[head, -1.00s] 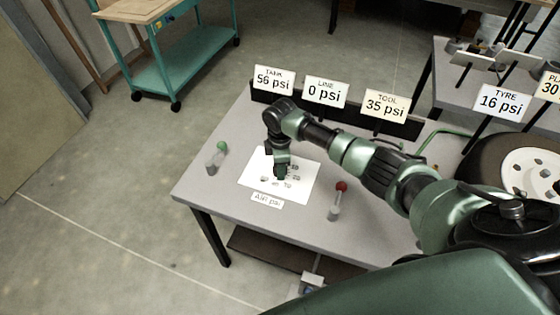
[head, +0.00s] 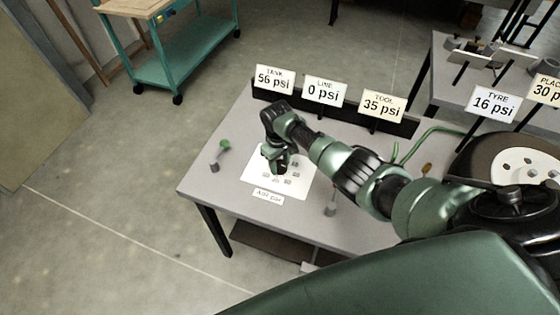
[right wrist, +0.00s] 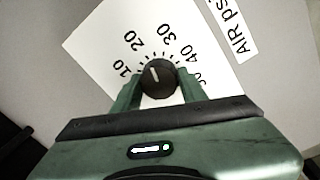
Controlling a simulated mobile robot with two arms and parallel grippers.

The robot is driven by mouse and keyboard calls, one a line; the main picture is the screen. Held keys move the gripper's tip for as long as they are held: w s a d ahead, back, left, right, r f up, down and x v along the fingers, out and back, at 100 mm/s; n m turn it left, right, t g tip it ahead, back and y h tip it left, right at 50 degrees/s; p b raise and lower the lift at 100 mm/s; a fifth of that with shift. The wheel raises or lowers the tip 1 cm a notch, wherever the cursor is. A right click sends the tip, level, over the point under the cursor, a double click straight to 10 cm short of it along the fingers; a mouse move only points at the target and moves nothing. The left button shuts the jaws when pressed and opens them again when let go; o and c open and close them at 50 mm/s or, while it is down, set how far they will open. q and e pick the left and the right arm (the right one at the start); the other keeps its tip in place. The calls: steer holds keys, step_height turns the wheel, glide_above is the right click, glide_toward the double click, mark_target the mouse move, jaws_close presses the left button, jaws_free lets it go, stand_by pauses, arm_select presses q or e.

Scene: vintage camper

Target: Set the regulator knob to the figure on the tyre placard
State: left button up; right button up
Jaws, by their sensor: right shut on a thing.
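The round black regulator knob (right wrist: 159,80) is in the right wrist view, on a white dial sheet with figures from 10 upward. Its white pointer line points up and slightly left, roughly toward 20. My right gripper (right wrist: 158,92) is shut on the knob, one finger on each side. In the head view this gripper (head: 280,168) is over the white sheet (head: 297,188) and hides the knob. The placard sign (head: 546,90) is cut off at the right edge and shows 30. The tyre sign (head: 494,103) reads 16 psi. My left gripper is out of view.
A green-topped lever (head: 221,152) stands left of the sheet. Another lever (head: 331,198) stands right, its top hidden by my arm. A tyre (head: 490,150) lies at right.

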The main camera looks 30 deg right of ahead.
mark_target(279, 164)
steer(key=m, duration=0.2)
steer(key=m+p, duration=0.1)
steer(key=m, duration=0.2)
steer(key=shift+w+r+m, duration=0.15)
steer(key=shift+m, duration=0.15)
stand_by(0.4)
steer(key=o, duration=1.4)
steer(key=shift+c, duration=0.2)
steer(key=shift+r, duration=0.35)
step_height(279, 164, up, 7)
steer(key=shift+a+p, duration=0.15)
steer(key=shift+p, duration=0.2)
